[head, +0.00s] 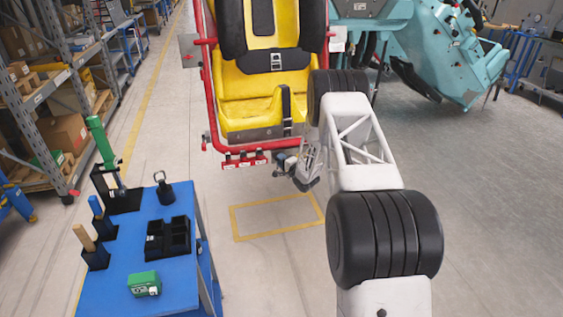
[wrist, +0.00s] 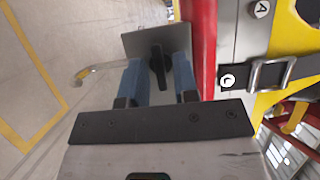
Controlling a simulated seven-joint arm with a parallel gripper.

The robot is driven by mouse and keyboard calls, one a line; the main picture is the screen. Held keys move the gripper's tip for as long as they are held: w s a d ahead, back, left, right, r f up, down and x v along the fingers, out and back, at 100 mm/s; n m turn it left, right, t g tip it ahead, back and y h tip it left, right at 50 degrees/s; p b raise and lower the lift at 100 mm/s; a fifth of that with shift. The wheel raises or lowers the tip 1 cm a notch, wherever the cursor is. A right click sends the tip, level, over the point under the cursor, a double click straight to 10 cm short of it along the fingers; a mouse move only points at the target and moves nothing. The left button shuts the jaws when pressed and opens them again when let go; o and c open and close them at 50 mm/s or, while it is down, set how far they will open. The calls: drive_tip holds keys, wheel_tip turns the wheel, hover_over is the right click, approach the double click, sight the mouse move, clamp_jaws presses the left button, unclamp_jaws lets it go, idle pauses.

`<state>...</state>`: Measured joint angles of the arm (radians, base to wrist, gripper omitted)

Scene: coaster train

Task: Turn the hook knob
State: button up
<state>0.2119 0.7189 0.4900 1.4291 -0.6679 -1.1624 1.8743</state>
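In the wrist view, a black knob (wrist: 158,66) stands on a grey metal plate (wrist: 130,42) beside a red frame part. A pale curved hook (wrist: 92,70) sticks out to the left of the plate. My gripper (wrist: 159,72) has its two blue fingers on either side of the knob, apart, with narrow gaps seeming to show between them and the knob. In the head view, my gripper (head: 285,162) is small, by the lower right front of the yellow seat (head: 250,100). The knob and hook cannot be made out there.
A red tubular frame (head: 212,95) surrounds the seat. A blue cart (head: 115,270) at lower left carries tools, a black tray (head: 168,238) and a green box (head: 144,284). A teal machine (head: 450,55) stands at back right. The floor around the yellow outline (head: 240,237) is clear.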

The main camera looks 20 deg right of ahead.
clamp_jaws()
drive_tip(key=shift+a+r+n+g+h, duration=0.1)
drive_tip(key=shift+a+n+g+h, duration=0.15)
drive_tip(key=shift+n+h, duration=2.55)
drive_tip(key=shift+a+r+n+g+h, duration=0.2)
drive_tip(key=shift+n+h, duration=1)
drive_tip(key=shift+n, duration=3.15)
drive_tip(key=shift+a+f+n+g+h, duration=0.15)
drive_tip(key=shift+n+g+h, duration=0.3)
drive_tip(key=shift+n+h, duration=2.35)
drive_tip(key=shift+n+y, duration=0.6)
drive_tip(key=shift+n, duration=0.25)
